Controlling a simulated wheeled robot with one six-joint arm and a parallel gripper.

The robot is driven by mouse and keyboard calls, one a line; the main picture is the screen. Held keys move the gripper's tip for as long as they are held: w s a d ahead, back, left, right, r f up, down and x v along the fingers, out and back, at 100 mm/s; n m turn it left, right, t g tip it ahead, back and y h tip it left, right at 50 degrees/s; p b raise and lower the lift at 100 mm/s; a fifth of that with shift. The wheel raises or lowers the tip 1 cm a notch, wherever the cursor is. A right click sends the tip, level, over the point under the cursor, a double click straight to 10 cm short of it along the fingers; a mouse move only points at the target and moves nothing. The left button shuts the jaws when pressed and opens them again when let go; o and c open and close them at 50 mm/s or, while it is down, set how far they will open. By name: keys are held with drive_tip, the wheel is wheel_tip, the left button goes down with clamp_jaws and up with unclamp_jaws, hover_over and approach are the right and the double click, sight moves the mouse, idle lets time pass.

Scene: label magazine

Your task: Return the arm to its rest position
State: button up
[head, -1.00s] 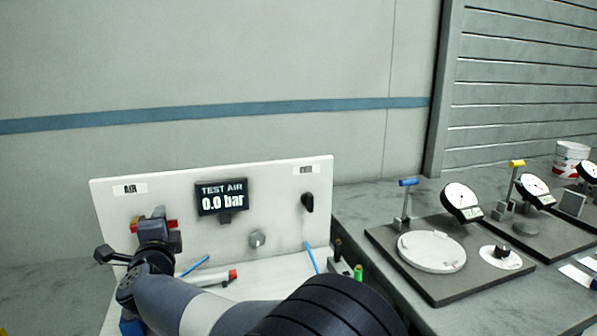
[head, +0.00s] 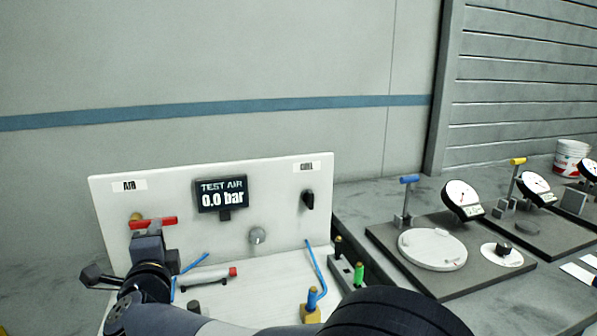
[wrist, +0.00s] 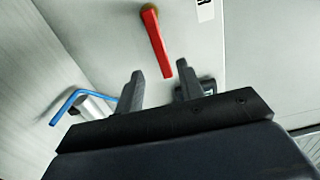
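My gripper (wrist: 160,85) shows in the wrist view with its two fingers spread apart and nothing between them. In the head view my gripper (head: 150,240) is in front of the panel's lower left, just below the red handle (head: 153,223), which lies level. My arm reaches in from the bottom of the head view; its rest position is not marked in the frames.
The white panel (head: 275,200) carries a display (head: 221,195) reading 0.0 bar and a black knob (head: 308,201). A cylinder with a red end (head: 208,277) and blue tubes lie below. A bench with dial gauges (head: 462,200) stands right. The space above the panel is clear.

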sight(162, 209)
drive_tip(key=shift+n, duration=0.3)
drive_tip(key=x, duration=0.2)
drive_tip(key=p+x, duration=0.1)
drive_tip(key=x, duration=0.3)
drive_tip(key=shift+w+a+r, duration=0.1)
drive_tip(key=shift+w+r, duration=0.25)
drive_tip(key=shift+r, duration=0.1)
drive_tip(key=shift+s+r+n+p, duration=0.15)
drive_tip(key=shift+r+n+p, duration=0.25)
drive_tip(key=shift+p, duration=0.45)
drive_tip(key=shift+f+n+p, duration=0.1)
drive_tip(key=shift+n+p, duration=0.25)
drive_tip(key=shift+n, duration=0.25)
